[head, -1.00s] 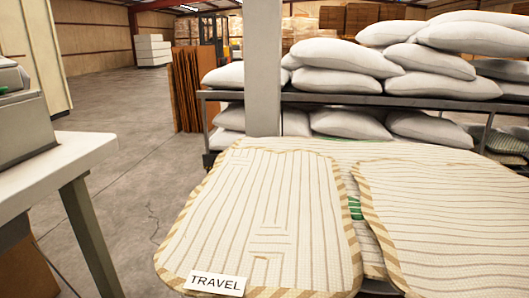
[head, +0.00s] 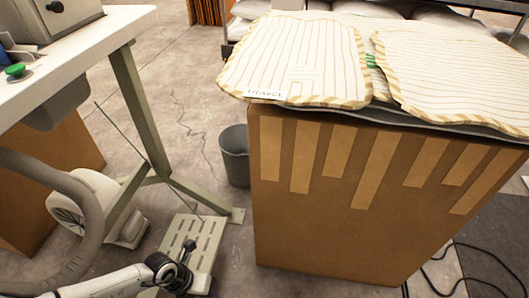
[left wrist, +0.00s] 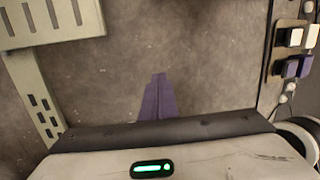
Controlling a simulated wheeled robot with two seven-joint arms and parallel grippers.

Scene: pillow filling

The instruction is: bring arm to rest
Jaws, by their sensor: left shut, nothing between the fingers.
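In the left wrist view, my left gripper (left wrist: 158,80) shows as two dark purple fingers lying side by side, closed with nothing between them. They point down over bare concrete floor. My left arm (head: 110,285) comes in low at the bottom left of the head view, beside a slotted metal foot plate. I cannot clearly make out its fingers there. My right arm and gripper are in neither current view.
A sewing table (head: 90,55) stands at left, with a slotted foot plate (head: 195,243) under it. A grey bin (head: 235,155) stands beside a large cardboard box (head: 330,215) topped with striped pillow covers (head: 295,60). Black cables (head: 465,270) lie at right.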

